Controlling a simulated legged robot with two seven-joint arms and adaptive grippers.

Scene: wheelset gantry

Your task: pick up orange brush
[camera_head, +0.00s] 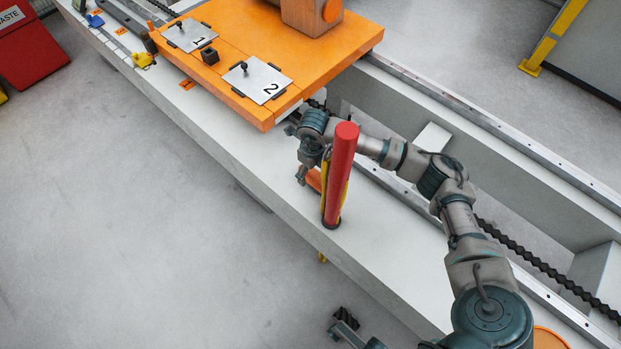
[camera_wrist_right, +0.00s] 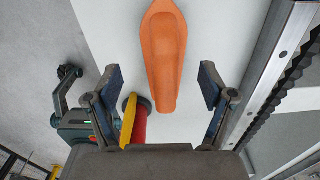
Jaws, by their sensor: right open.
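The orange brush (camera_wrist_right: 165,58) lies on the pale beam top, long and tapered in the right wrist view. In the head view only a small orange part (camera_head: 314,180) shows behind the red post. My right gripper (camera_head: 299,152) is open and empty above the brush. In the wrist view its two fingers (camera_wrist_right: 160,85) stand to either side of the brush's lower end, apart from it. My left gripper (camera_head: 345,320) is low at the bottom edge of the head view, away from the brush; its jaw opening is unclear.
A red post with a yellow strip (camera_head: 342,170) stands on the beam (camera_head: 375,240), close to my right gripper. An orange platform (camera_head: 235,30) with numbered plates 1 and 2 is just beyond. A rail and dark chain run along the right. Grey floor lies left.

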